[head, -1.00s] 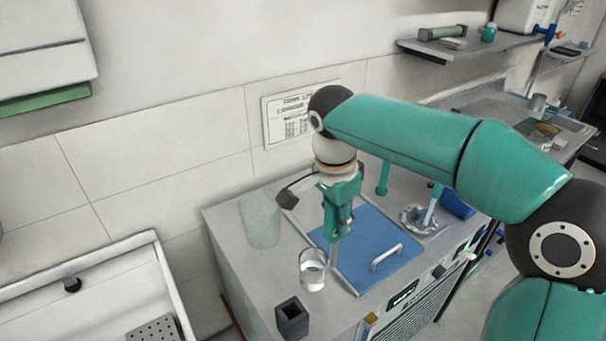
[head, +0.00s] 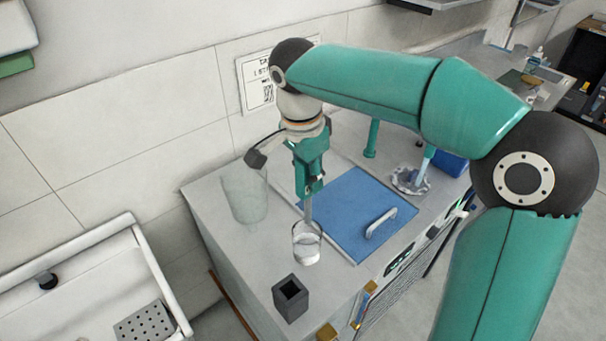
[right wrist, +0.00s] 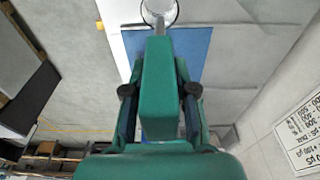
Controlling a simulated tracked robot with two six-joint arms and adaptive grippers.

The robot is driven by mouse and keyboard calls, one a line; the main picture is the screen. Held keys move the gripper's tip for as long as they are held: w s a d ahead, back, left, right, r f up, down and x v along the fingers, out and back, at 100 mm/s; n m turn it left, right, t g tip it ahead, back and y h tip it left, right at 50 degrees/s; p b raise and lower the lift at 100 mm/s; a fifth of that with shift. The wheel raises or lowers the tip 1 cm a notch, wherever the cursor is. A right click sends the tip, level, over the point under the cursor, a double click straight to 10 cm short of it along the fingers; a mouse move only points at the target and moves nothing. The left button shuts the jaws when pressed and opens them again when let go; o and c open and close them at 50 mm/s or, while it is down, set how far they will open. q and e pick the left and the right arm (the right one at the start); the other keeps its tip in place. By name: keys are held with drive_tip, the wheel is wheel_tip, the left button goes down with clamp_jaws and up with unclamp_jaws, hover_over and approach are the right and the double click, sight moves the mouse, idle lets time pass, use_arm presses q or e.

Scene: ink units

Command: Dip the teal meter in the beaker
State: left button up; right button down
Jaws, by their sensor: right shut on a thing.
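The teal meter (head: 310,158) hangs upright in my right gripper (head: 312,180), above the worktop. In the right wrist view my right gripper (right wrist: 158,100) has its dark pads against both sides of the meter's teal body (right wrist: 158,85). The grey probe (head: 308,208) points down from the meter. The clear glass beaker (head: 306,252) stands upright near the front of the worktop with some clear liquid in it. The probe's lower end overlaps the beaker's mouth; I cannot tell how deep it is. The beaker also shows in the right wrist view (right wrist: 160,7). My left gripper is out of view.
A dark square holder (head: 290,299) stands in front of the beaker. A large clear vessel (head: 244,200) stands behind left. A blue lid with a white handle (head: 362,210) lies to the right. A white sink (head: 110,280) is at left.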

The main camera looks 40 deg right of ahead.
sight(308, 222)
drive_tip(key=shift+f+b, duration=3.95)
drive_tip(key=shift+f, duration=1.25)
wheel_tip(308, 222, up, 12)
drive_tip(key=p, duration=1)
drive_tip(key=shift+f, duration=0.1)
